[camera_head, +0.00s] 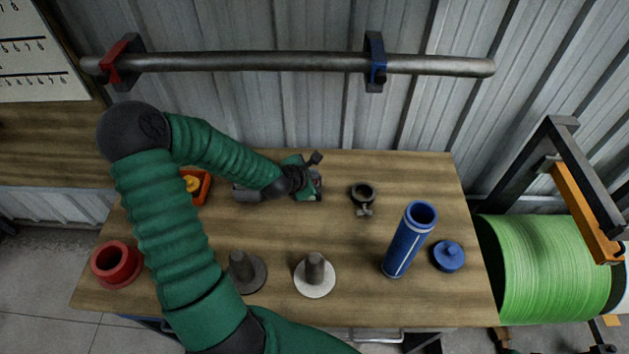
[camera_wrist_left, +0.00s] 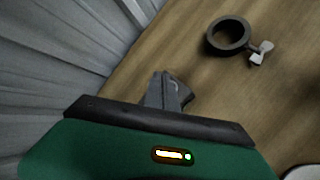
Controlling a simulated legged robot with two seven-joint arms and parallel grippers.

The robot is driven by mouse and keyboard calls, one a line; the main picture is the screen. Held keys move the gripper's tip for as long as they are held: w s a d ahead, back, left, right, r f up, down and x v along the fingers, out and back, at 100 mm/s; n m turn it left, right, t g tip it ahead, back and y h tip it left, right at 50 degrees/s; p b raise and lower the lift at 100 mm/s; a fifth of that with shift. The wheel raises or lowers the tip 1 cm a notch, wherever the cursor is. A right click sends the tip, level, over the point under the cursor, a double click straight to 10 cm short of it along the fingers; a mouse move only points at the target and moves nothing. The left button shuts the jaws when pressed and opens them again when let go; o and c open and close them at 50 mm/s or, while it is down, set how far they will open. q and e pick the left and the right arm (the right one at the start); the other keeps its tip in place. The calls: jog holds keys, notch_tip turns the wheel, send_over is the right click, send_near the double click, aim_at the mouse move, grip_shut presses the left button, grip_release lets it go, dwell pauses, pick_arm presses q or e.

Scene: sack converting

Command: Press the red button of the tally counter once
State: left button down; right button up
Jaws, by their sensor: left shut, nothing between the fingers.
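My left gripper (camera_head: 315,158) reaches in from the left over the back middle of the wooden table. Its dark fingers also show in the left wrist view (camera_wrist_left: 172,92), closed together with nothing between them. I cannot clearly make out the tally counter or its red button in either view. A grey block-like thing (camera_head: 246,194) shows partly beneath my left forearm in the head view; I cannot tell what it is. My green arm and hand hide part of the table there. My right gripper is not in view.
The table (camera_head: 345,225) holds a dark ring clamp (camera_head: 363,193), a blue tube (camera_head: 408,240), a blue lid (camera_head: 448,256), a pale-based spindle (camera_head: 314,275), a dark spindle (camera_head: 243,270), a red cup (camera_head: 117,264) and an orange tray (camera_head: 203,188). A pipe (camera_head: 250,62) runs along the wall.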

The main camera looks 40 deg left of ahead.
pick_arm(q)
jog(key=shift+d, duration=0.1)
jog(key=shift+f, duration=0.1)
dwell(0.6)
jog(key=shift+f, duration=0.25)
jog(key=shift+s+f+b, duration=0.1)
jog(key=shift+f+b, duration=0.25)
jog(key=shift+f, duration=0.05)
dwell(0.5)
jog(key=shift+r+p, duration=0.85)
jog(key=shift+p, duration=0.1)
notch_tip(320, 180, up, 5)
jog(key=p, duration=0.5)
